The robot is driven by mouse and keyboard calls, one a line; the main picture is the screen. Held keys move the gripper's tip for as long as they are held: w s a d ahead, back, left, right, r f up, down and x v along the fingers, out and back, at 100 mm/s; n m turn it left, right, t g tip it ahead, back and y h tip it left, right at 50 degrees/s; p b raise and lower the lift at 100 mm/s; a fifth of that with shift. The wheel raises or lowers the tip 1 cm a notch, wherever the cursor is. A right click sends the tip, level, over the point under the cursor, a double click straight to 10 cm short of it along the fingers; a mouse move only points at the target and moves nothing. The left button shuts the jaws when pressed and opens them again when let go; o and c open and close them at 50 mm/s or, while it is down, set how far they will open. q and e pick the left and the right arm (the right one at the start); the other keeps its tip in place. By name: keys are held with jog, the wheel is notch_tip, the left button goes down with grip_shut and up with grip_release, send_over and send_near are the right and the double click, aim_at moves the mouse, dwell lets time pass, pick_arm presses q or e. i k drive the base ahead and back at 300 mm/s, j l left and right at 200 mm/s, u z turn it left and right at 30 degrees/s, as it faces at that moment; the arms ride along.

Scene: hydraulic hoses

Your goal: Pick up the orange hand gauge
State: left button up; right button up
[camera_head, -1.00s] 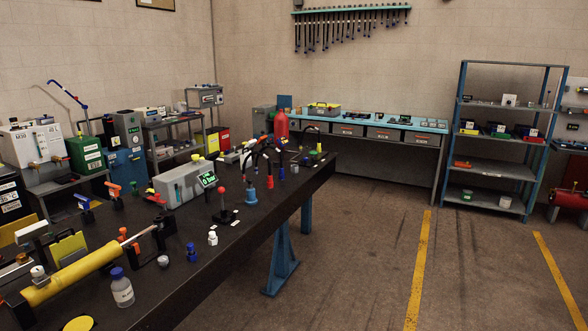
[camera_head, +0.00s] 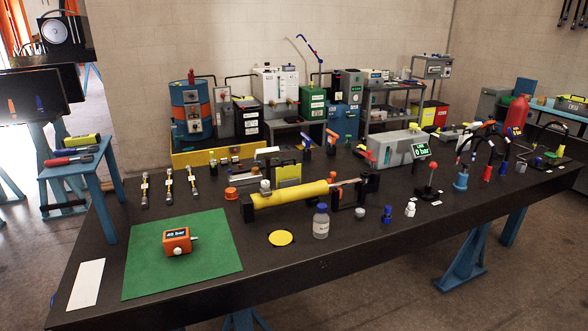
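The orange hand gauge (camera_head: 177,241) is a small orange box with a dark display on top and a light stub on its right side. It sits on a green mat (camera_head: 150,279) at the near left of the long dark workbench (camera_head: 267,304). Nothing touches it besides the mat. Neither of my grippers shows in the head view.
A white sheet (camera_head: 87,284) lies left of the mat. A yellow cylinder (camera_head: 290,194), a yellow disc (camera_head: 281,238) and a clear bottle (camera_head: 321,222) are to its right. A blue side stand (camera_head: 93,185) is at the left.

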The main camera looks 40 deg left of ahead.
aim_at(181, 237)
jog(key=u, duration=2.15)
